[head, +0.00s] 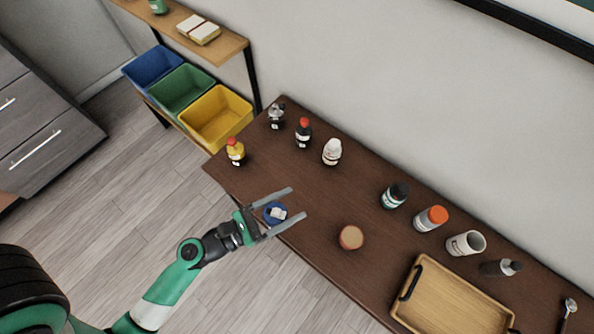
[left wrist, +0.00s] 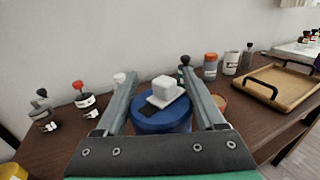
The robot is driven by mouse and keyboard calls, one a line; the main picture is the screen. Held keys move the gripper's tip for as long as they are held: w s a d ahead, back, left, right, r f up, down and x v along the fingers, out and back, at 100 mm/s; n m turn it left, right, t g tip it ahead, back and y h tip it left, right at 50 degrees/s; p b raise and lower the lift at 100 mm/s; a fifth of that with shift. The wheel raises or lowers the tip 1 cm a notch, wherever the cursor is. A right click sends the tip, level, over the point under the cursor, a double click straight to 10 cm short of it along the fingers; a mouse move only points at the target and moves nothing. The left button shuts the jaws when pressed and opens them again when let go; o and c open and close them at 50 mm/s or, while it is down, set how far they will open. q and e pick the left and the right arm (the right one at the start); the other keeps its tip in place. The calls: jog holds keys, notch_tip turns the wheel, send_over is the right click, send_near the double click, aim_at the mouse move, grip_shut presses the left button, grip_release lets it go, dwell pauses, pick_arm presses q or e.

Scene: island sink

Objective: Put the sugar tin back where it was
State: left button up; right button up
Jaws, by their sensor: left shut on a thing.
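The sugar tin (head: 270,217) is a round blue tin with a white cube shape on its lid. My left gripper (head: 298,202) is shut on it, one finger on each side, at the front edge of the dark wooden counter (head: 320,225). In the left wrist view the blue tin (left wrist: 160,119) shows between the fingers, its lid facing up. I cannot tell whether its base touches the counter. My right gripper is not in view.
A red tin with a tan lid (head: 351,237) stands right of the gripper. Bottles, including a yellow one (head: 235,151), stand to the left and back. Jars, a white mug (head: 466,243) and a wooden tray (head: 447,300) are to the right. Mid-counter is clear.

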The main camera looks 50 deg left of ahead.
pick_arm(q)
jog(key=shift+w+a+f+b, duration=0.9)
jog(key=shift+w+f+b, duration=0.5)
jog(key=shift+f, duration=0.55)
jog(key=shift+w+a+f+b, duration=0.9)
jog(key=shift+w+f+b, duration=0.15)
jog(key=shift+w+f, duration=0.8)
jog(key=shift+w+a+f+b, duration=0.9)
jog(key=shift+w+f+b, duration=0.45)
jog(key=shift+f, duration=0.65)
jog(key=shift+w, duration=0.15)
